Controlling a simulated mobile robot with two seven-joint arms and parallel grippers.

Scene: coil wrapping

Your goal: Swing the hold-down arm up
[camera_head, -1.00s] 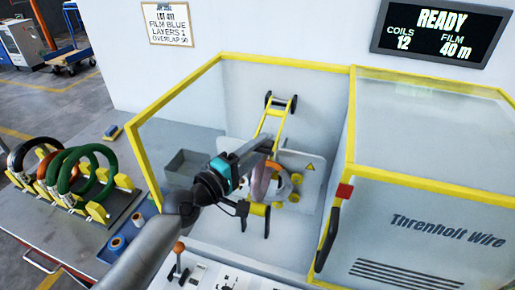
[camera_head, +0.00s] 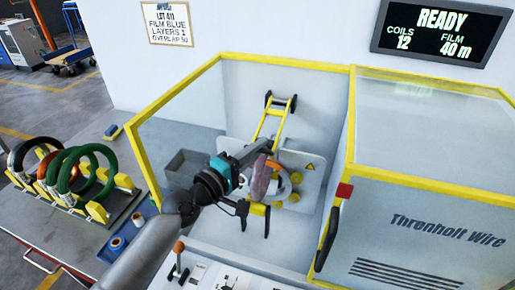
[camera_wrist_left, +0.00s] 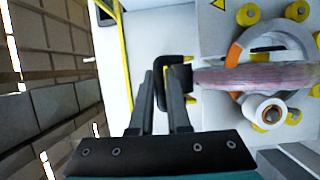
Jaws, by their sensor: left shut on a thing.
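My left gripper (camera_head: 268,148) reaches over the machine's work area. Its fingers in the left wrist view (camera_wrist_left: 164,75) are close together at a black U-shaped handle (camera_wrist_left: 187,86), and appear shut on it. The handle looks like part of the yellow hold-down arm; the gripper hides where they join. A pinkish wrapped coil (camera_head: 260,180) stands nearly edge-on just below the fingers. It also shows in the left wrist view (camera_wrist_left: 260,77), crossing an orange and white ring (camera_wrist_left: 236,53). My right gripper is not in view.
A yellow frame with black ends (camera_head: 273,122) stands behind. A yellow-edged guard (camera_head: 142,135) and a clear-topped cover (camera_head: 430,110) flank the opening. A rack of coils (camera_head: 105,210) and a grey bin (camera_head: 183,168) stand left. A lever (camera_head: 178,262) is in front.

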